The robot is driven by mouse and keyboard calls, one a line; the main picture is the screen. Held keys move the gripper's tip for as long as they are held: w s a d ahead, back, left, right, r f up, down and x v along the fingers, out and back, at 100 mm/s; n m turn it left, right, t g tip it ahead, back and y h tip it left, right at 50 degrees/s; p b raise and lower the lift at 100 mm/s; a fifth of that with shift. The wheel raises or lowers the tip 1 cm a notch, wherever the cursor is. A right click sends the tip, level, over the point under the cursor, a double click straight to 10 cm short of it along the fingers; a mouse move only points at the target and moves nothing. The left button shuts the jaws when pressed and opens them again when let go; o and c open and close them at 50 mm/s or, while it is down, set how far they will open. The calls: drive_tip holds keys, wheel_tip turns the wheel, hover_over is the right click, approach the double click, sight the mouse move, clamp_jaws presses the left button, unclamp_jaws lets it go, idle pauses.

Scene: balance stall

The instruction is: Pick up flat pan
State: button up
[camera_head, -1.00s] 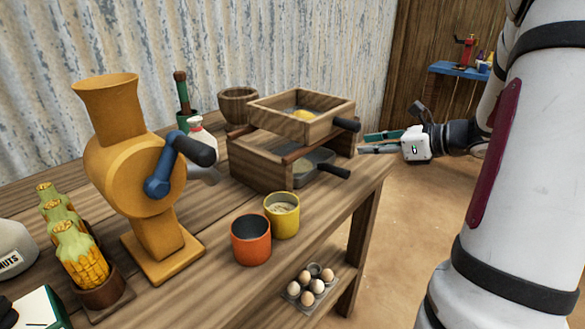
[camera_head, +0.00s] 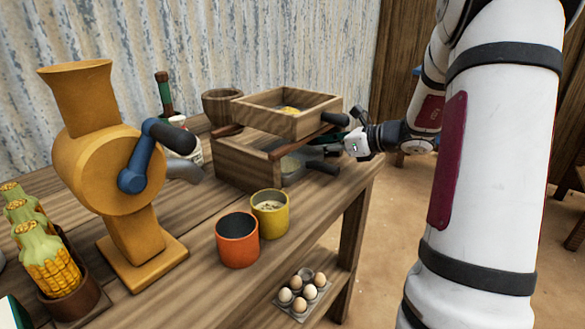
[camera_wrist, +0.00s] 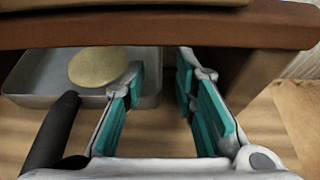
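A grey flat pan (camera_head: 291,163) with a dark handle lies in the lower opening of the wooden stand (camera_head: 236,170). In the wrist view, the pan (camera_wrist: 32,82) is at the upper left, under a wooden edge, and holds a round yellowish piece (camera_wrist: 98,66). Its black handle (camera_wrist: 54,132) extends toward me, left of my left finger and outside the fingers. My gripper (camera_wrist: 160,70) is open with nothing between its teal-padded fingers. The left fingertip overlaps the pan's right end; contact cannot be told. In the head view, my gripper (camera_head: 322,148) is beside the stand's right side, its fingers partly hidden.
An upper wooden tray (camera_head: 290,122) with a yellow content and a dark handle sits above. Yellow (camera_head: 270,216) and orange (camera_head: 238,246) cups stand in front. A yellow grinder (camera_head: 100,175) stands left. A wooden leg (camera_wrist: 262,72) is near my right finger.

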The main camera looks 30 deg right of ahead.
drive_tip(key=x, duration=0.3)
drive_tip(key=shift+b, duration=0.35)
clamp_jaws()
drive_tip(key=shift+r+p, duration=0.45)
drive_tip(key=shift+r+p, duration=0.35)
